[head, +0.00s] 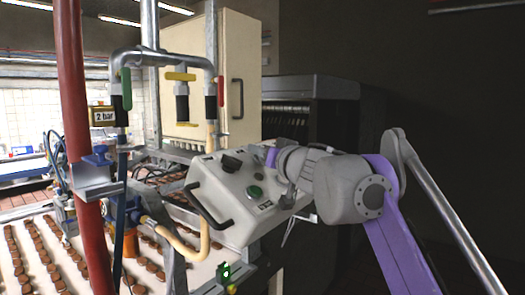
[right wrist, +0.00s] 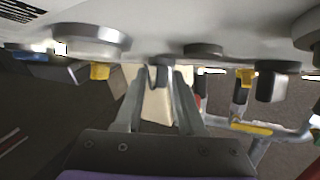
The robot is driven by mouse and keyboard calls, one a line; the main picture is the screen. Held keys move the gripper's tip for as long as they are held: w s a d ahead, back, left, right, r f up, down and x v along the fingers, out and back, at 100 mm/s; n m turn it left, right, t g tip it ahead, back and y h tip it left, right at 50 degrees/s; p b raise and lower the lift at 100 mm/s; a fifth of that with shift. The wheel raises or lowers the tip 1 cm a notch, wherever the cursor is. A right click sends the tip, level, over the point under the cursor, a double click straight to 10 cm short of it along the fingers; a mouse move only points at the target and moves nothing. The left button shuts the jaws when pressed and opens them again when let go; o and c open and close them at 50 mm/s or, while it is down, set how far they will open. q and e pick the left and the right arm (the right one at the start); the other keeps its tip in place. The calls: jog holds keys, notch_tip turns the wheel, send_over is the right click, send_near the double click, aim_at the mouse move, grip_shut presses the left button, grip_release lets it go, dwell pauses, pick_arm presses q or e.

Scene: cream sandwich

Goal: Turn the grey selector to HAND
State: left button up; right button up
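The pale control box (head: 215,203) shows in the head view with a black knob (head: 231,162), a green button (head: 255,191) and a black handle. My right gripper (head: 261,156) is at the box's upper right edge, its fingertips mostly hidden. In the right wrist view my right gripper (right wrist: 160,80) has its two fingers apart, close to the panel. A small grey selector (right wrist: 159,76) sits between them; contact on either side is hard to tell. The HAND marking is not readable. My left gripper is not in view.
A red vertical pipe (head: 82,150) and a bent metal pipe with coloured valve handles (head: 181,76) stand left of the box. A conveyor with rows of brown biscuits (head: 48,262) runs below. A cream cabinet (head: 205,60) stands behind.

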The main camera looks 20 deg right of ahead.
grip_shut()
